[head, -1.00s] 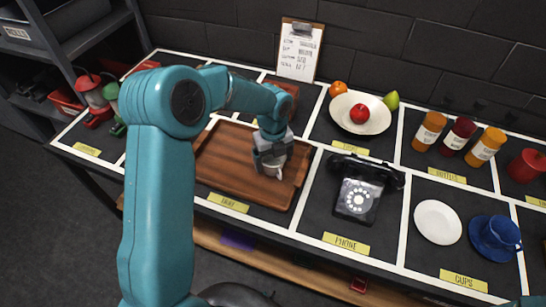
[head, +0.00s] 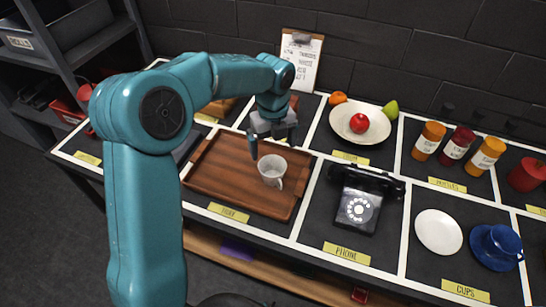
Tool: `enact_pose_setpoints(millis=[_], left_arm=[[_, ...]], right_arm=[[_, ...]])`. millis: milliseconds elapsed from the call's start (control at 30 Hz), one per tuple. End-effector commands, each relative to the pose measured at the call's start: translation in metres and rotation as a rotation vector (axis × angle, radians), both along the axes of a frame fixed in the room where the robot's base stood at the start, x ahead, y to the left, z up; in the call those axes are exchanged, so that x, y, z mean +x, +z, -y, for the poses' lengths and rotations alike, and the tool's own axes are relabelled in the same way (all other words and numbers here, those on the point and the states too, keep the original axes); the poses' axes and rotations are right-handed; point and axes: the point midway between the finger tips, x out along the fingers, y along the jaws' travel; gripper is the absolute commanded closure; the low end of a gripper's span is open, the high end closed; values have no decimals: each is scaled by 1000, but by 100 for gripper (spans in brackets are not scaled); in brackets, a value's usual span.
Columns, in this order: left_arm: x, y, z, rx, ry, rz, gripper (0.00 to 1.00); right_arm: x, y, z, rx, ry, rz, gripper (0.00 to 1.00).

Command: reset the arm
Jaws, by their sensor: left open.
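My left arm comes in from the left, and its gripper (head: 272,140) hangs open and empty above the far part of the wooden tray (head: 235,197). The cup's handle points to the right. My right gripper does not show.
A black telephone (head: 359,200) is right of the tray. A white plate (head: 438,231) and a blue cup (head: 497,245) lie further right. A fruit bowl (head: 343,124), several bottles (head: 458,146) and a clipboard (head: 300,60) stand behind. The tray's front is clear.

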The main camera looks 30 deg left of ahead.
Motion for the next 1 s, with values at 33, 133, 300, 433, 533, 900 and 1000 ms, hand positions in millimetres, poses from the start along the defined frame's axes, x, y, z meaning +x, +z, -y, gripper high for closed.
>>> enact_pose_setpoints(millis=[33,133,300,433,533,900,1000], left_arm=[[1,8,0,0,0,4,0],[0,17,0,0,0,1,0],[0,22,0,1,0,-1,0],[0,22,0,1,0,-1,0],[0,21,0,1,0,-1,0],[0,49,0,0,0,0,0],[0,68,0,0,0,0,0]], right_arm=[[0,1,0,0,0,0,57],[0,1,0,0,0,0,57],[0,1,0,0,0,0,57],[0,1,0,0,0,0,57],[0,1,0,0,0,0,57],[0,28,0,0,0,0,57],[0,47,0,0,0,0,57]])
